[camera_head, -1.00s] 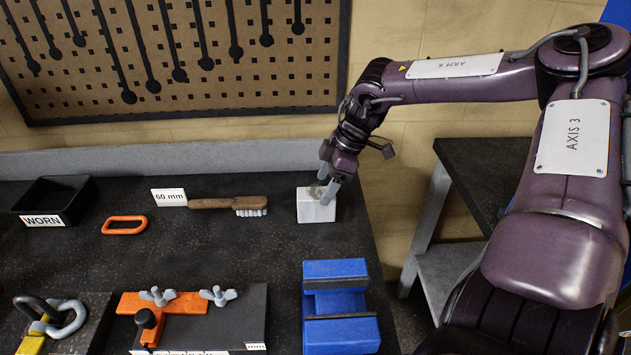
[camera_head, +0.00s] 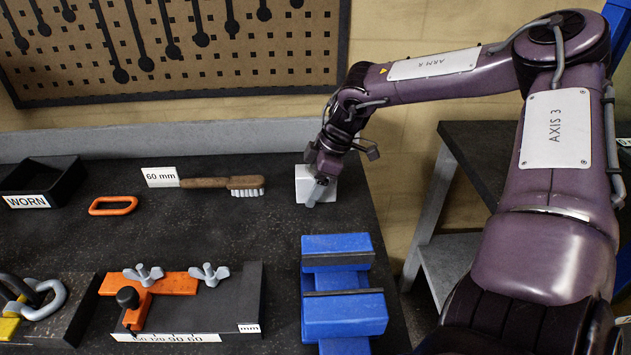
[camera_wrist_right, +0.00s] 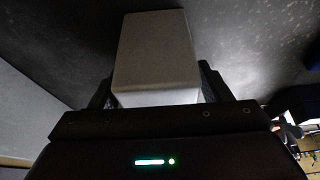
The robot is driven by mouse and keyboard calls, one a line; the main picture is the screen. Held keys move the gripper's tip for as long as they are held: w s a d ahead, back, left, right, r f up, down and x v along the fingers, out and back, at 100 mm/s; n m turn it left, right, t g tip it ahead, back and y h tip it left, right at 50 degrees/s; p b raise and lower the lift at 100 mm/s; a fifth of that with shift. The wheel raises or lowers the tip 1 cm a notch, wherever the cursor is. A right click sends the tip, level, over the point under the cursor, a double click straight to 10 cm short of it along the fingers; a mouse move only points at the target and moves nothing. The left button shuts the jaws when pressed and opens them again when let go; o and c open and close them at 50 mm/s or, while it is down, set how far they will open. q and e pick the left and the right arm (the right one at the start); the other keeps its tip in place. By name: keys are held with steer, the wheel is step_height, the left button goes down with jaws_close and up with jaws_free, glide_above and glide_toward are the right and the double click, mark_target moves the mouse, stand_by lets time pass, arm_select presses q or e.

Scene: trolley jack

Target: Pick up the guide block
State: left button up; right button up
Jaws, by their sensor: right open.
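The guide block, a pale grey block (camera_head: 302,186), sits on the dark bench near its right edge. My right gripper (camera_head: 316,192) points down at it, and one grey finger shows in front of the block's near side. In the right wrist view the block (camera_wrist_right: 152,50) stands between the two dark fingers of the open right gripper (camera_wrist_right: 160,85). Whether the fingers touch it cannot be told. The gripper hides part of the block in the head view. My left gripper is not in view.
A blue vise-like block (camera_head: 343,312) stands nearer on the bench. A wooden-handled brush (camera_head: 215,183) lies left of the guide block by a "60 mm" card (camera_head: 160,177). An orange ring (camera_head: 112,206), a "WORN" bin (camera_head: 62,190) and an orange-topped fixture (camera_head: 180,284) are further left.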

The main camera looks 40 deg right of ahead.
steer(key=shift+r, duration=0.1)
jaws_close()
stand_by(0.4)
steer(key=shift+w+r, duration=0.1)
steer(key=shift+r, duration=0.05)
